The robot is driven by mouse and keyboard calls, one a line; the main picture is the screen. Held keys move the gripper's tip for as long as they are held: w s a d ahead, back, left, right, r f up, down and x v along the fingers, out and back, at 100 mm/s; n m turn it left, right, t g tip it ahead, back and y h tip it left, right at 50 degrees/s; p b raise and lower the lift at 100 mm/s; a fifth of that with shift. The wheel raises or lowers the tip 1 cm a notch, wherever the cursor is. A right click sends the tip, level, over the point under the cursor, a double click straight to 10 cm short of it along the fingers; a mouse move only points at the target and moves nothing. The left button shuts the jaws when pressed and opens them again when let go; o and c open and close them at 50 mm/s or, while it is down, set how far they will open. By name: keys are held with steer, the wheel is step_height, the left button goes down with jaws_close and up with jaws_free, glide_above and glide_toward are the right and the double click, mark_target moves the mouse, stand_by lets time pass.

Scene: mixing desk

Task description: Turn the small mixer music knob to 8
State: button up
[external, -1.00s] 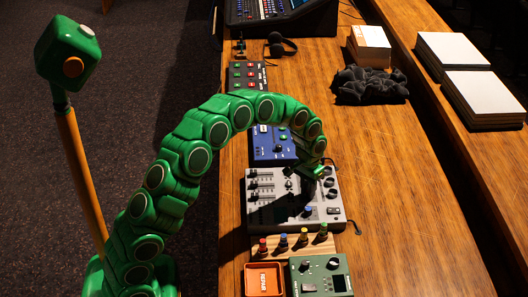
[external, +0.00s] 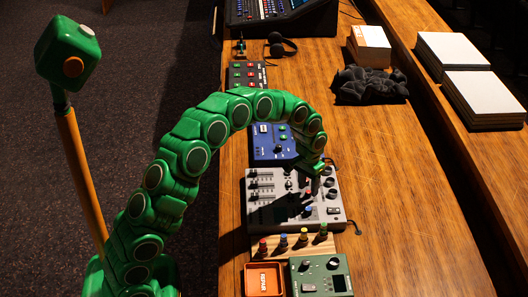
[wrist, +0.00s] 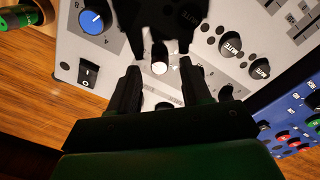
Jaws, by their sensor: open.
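The small mixer (external: 270,216) is a grey panel with sliders and knobs on the desk. A blue knob (external: 308,209) sits on its near part; the wrist view also shows a blue knob (wrist: 93,20) with a white pointer and an 8 and a 4 beside it. I cannot read a music label. My gripper (external: 314,172) hangs over the mixer's far side. In the wrist view my gripper (wrist: 161,74) is open, with a pale round knob top (wrist: 160,67) showing between its dark fingers. The blue knob is beside the fingers, apart from them.
A black rocker switch (wrist: 88,73) and several black knobs labelled MUTE (wrist: 230,46) flank the fingers. A blue box (external: 268,147) adjoins the mixer's far side. Coloured pegs (external: 283,241), an orange tray (external: 263,279) and a green box (external: 306,280) are nearer.

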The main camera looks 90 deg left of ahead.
mark_target(308, 191)
step_height(308, 191, up, 6)
steer(key=shift+a+f, duration=0.1)
steer(key=shift+r, duration=0.25)
steer(key=shift+d, duration=0.2)
steer(key=s+d+r+m+g, duration=0.15)
steer(key=s+d+r, duration=0.35)
steer(key=d, duration=0.9)
steer(key=s+d+r+m+t, duration=0.1)
steer(key=s+d+r+m, duration=0.4)
steer(key=d, duration=0.8)
steer(key=s+d+r+m, duration=0.1)
steer(key=s+d, duration=0.6)
steer(key=s, duration=0.6)
steer(key=s+d+r+g, duration=0.1)
steer(key=s+d, duration=0.7)
steer(key=s, duration=0.6)
steer(key=shift+s+m, duration=0.2)
steer(key=shift+m, duration=0.15)
